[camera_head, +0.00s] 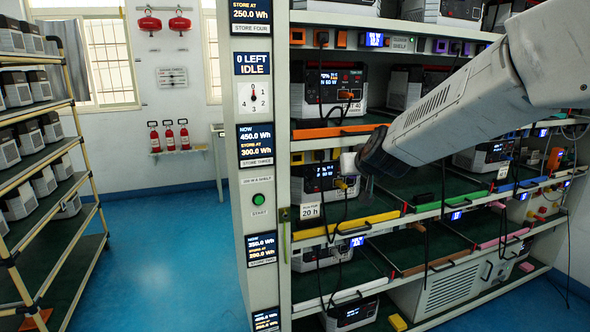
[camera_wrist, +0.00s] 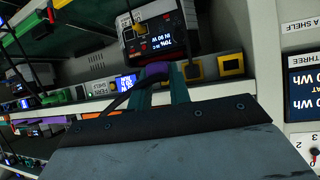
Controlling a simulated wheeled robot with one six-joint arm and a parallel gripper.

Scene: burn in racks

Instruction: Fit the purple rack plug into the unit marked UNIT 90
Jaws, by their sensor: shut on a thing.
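My gripper (camera_wrist: 161,78) is shut on the purple rack plug (camera_wrist: 156,69) between its two teal fingers in the wrist view. A black cable runs from the plug to the left. Beyond it is a dark unit (camera_wrist: 162,38) with a lit display that seems to read 70% and IN 90 W, upside down. A yellow plug (camera_wrist: 141,30) is at that unit's face. No UNIT 90 name mark is readable. The unit that seems the same shows in the head view (camera_head: 313,186), beside the end of my arm. The plug is apart from the unit; its tip is partly hidden.
In the wrist view, a yellow socket block (camera_wrist: 231,64), a green plug (camera_wrist: 55,97) and a small blue display (camera_wrist: 125,83) line the shelf edge. In the head view, a status column (camera_head: 258,200) stands left of the shelves. Cables hang before them. The blue floor (camera_head: 165,260) is clear.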

